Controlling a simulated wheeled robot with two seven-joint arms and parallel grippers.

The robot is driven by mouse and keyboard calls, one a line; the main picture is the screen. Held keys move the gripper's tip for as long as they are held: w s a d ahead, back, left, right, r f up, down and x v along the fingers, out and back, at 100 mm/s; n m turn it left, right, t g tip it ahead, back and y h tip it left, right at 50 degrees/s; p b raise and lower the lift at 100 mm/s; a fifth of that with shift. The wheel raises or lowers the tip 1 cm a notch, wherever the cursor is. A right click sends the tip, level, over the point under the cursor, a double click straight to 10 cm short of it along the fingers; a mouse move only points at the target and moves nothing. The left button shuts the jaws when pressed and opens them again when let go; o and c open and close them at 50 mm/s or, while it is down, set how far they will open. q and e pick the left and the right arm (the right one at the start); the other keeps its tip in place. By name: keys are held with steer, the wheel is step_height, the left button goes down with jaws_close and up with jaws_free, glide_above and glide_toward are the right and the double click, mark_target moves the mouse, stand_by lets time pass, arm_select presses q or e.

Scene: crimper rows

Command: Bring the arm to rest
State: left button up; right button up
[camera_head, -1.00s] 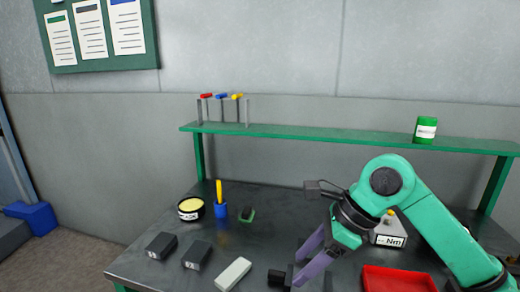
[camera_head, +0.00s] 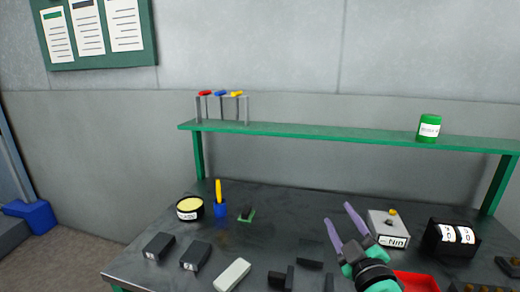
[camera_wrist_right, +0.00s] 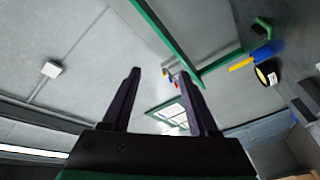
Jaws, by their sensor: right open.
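My right gripper (camera_head: 341,222) shows low and right of centre in the head view, with its purple fingers spread and pointing up and away. Nothing is between the fingers. It is in front of the dark workbench (camera_head: 290,215), with a red tray (camera_head: 415,280) just to its right, partly hidden. In the right wrist view the open fingers (camera_wrist_right: 165,95) point toward the wall, with the green shelf and the notice board (camera_wrist_right: 172,115) beyond. My left gripper is not in view.
A green shelf (camera_head: 330,135) spans the bench's back, carrying a rack of coloured-handled tools (camera_head: 221,108) and a green can (camera_head: 429,128). A labelled meter box (camera_head: 388,230) and a black counter box (camera_head: 451,237) stand right. Dark blocks (camera_head: 195,256) and a light block (camera_head: 233,274) lie front left.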

steer(key=s+d+f+m+g+h, duration=0.1)
steer(key=s+d+f+m+g, duration=0.15)
steer(key=f, duration=0.35)
steer(key=s+d+f+m+g+h, duration=0.1)
steer(key=s+f+m+g, duration=0.15)
steer(key=f, duration=0.45)
steer(key=s+d+f+m+g+h, duration=0.1)
steer(key=s+d+f+g, duration=0.1)
steer(key=s+f+g, duration=0.3)
steer(key=s+a+f+m+g+y, duration=0.1)
steer(key=s+f+m+g+y, duration=0.3)
steer(key=s+f, duration=0.7)
steer(key=s+f+n+g+h+b, duration=0.25)
steer(key=f+b, duration=0.25)
steer(key=f, duration=2.1)
steer(key=s+d+f+g+b, duration=0.1)
steer(key=s+f+b, duration=0.1)
steer(key=s+f, duration=0.7)
steer(key=s+d+f+b, duration=0.2)
steer(key=s+f, duration=0.7)
steer(key=f, duration=0.2)
steer(key=shift+f+m+g, duration=0.35)
